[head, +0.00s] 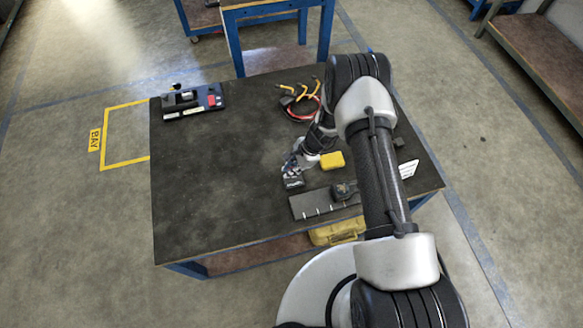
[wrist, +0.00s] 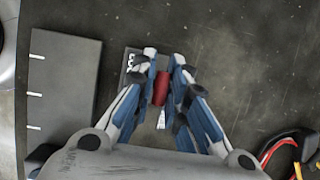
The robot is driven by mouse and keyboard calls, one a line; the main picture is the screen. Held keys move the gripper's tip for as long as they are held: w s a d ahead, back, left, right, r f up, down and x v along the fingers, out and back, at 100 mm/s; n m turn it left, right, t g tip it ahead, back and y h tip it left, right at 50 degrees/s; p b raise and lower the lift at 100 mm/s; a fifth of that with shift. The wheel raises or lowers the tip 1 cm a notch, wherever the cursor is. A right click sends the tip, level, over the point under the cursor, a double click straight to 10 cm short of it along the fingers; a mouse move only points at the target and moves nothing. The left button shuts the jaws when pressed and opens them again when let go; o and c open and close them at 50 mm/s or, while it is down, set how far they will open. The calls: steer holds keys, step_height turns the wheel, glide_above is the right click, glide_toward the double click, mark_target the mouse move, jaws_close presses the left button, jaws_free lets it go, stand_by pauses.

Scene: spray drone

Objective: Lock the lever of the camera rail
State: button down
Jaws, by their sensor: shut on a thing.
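In the wrist view my gripper (wrist: 164,68) is shut on a red lever (wrist: 161,90), with one blue-and-grey finger on each side of it. A dark block (wrist: 131,63) with white lettering lies beneath the fingertips; most of it is hidden, and I cannot read the lettering fully. In the head view my gripper (head: 292,163) points down at this dark block (head: 293,182) near the front middle of the table. The red lever is not visible there. I cannot tell the lever's exact angle.
A grey plate with white marks (head: 311,204) lies in front of the block, with a black item (head: 344,191) on it. A yellow box (head: 332,160) sits close to my gripper. Coiled cables (head: 301,103) and a device with a red part (head: 195,103) are farther back.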

steer(key=shift+w+a+b, duration=0.1)
steer(key=shift+w+b, duration=0.25)
steer(key=shift+b, duration=0.3)
steer(key=shift+t+b, duration=0.4)
steer(key=shift+b, duration=0.1)
steer(key=shift+s+r+b, duration=0.1)
steer(key=shift+s+b, duration=0.05)
steer(key=shift+b, duration=0.5)
steer(key=shift+s+r+t, duration=0.1)
steer(key=shift+t, duration=0.2)
steer(key=c, duration=1.8)
jaws_free()
steer(key=shift+o, duration=0.6)
steer(key=shift+s+y, duration=0.15)
steer(key=shift+y, duration=0.15)
